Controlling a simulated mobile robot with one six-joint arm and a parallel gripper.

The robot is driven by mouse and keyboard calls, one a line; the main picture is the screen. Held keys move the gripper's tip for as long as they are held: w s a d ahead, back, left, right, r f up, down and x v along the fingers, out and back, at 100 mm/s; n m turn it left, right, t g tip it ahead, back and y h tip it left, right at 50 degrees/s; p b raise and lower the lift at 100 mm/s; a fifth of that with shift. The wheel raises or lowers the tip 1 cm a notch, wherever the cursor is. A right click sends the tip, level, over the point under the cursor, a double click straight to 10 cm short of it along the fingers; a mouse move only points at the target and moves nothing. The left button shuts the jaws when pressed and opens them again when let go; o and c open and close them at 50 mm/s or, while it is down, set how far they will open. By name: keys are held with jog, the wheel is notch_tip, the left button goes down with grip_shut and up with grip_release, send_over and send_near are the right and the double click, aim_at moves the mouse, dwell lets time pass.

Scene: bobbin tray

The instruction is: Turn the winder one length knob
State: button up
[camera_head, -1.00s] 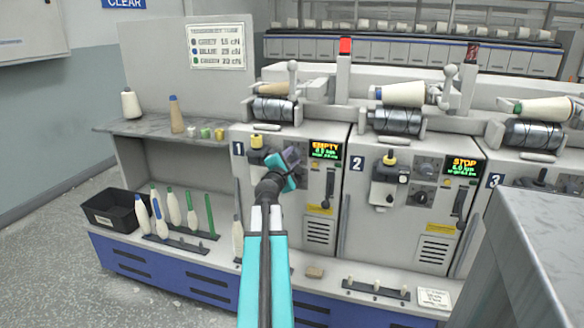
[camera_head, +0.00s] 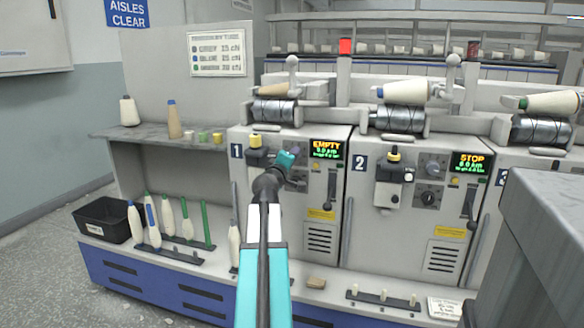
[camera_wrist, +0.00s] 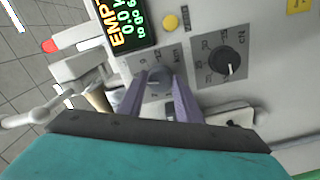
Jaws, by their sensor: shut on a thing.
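Winder one (camera_head: 322,205) carries the number 1 plate (camera_head: 237,151) and a display (camera_head: 328,148) reading EMPTY. In the wrist view, the display (camera_wrist: 128,22) is at the upper left, and the grey length knob (camera_wrist: 158,76) sits on a dial plate marked km. My gripper (camera_wrist: 162,82) is shut on this knob, one purple finger on each side. In the head view, my gripper (camera_head: 296,157) is at the winder's front panel, just left of and below the display. The arm and wrist hide most of the knob there.
A second dark dial (camera_wrist: 227,63), marked cN, is right of the knob in the wrist view. A yellow button (camera_wrist: 171,23) is above. Winder two (camera_head: 410,215) stands to the right. A grey block (camera_head: 550,215) fills the lower right; bobbins stand left near a black bin (camera_head: 103,222).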

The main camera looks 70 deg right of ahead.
jog(key=shift+f+m+b, duration=0.1)
jog(key=shift+m+b, duration=0.5)
jog(key=shift+m, duration=0.2)
jog(key=o, duration=1)
jog(key=shift+o, duration=0.2)
jog(key=shift+a, duration=0.15)
jog(key=a, duration=1.1)
jog(key=shift+s, duration=0.35)
